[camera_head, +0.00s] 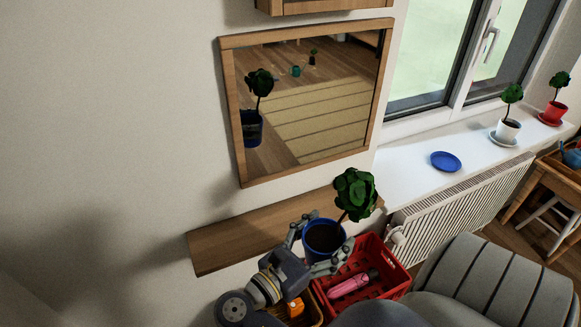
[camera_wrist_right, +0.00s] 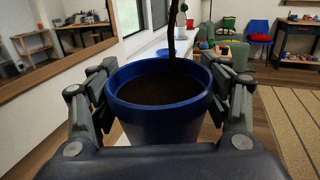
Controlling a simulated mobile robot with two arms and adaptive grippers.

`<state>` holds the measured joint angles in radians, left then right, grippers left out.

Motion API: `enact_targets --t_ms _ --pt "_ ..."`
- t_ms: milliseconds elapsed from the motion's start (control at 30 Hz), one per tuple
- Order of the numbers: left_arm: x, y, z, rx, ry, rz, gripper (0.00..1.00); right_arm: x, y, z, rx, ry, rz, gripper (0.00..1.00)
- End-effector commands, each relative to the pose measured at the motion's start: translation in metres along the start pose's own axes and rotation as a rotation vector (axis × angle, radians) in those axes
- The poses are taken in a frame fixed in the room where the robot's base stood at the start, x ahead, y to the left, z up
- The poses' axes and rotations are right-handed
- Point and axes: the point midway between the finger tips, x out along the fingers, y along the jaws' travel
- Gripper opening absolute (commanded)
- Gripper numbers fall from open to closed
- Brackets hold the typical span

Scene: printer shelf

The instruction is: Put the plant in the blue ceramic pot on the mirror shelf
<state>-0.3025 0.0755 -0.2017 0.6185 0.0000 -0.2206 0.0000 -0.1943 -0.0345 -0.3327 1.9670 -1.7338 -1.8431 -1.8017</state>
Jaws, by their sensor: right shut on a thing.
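The plant (camera_head: 355,194) has a round leafy green head on a thin stem and stands upright in a blue ceramic pot (camera_head: 323,237). My right gripper (camera_head: 318,246) is shut on the pot, with a finger on each side. The right wrist view shows the blue pot (camera_wrist_right: 160,100) with dark soil between the fingers. The mirror shelf (camera_head: 240,236) is a wooden board on the wall below the mirror (camera_head: 305,100). In the head view the pot overlaps the shelf's front right part; I cannot tell whether it touches it. My left gripper is not in view.
A red crate (camera_head: 393,262) holding a pink bottle (camera_head: 348,286) is below the pot. The white windowsill (camera_head: 405,165) holds a blue saucer (camera_head: 446,161), a white potted plant (camera_head: 508,130) and a red potted plant (camera_head: 554,112). The shelf's left part is clear.

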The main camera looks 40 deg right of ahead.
Motion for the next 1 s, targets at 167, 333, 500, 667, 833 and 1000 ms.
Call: enact_targets --t_ms 167,333,500,667,833,1000 --pt "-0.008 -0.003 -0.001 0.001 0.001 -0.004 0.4 0.004 -0.018 0.006 0.003 -0.002 -0.149 0.1" --pt "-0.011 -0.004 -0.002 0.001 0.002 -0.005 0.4 0.006 -0.017 0.007 0.003 -0.004 -0.195 0.1" --pt "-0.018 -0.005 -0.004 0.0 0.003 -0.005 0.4 0.018 0.016 0.009 0.005 -0.007 -0.196 0.1" --pt "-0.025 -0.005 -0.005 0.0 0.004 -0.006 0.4 0.03 0.053 0.01 0.005 -0.006 -0.197 0.1" --pt "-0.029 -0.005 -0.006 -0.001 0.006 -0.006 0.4 0.043 0.09 0.009 0.004 -0.006 -0.196 0.1" --pt "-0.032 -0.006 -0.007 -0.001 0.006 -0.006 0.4 0.054 0.122 0.008 0.004 -0.005 -0.195 0.1"
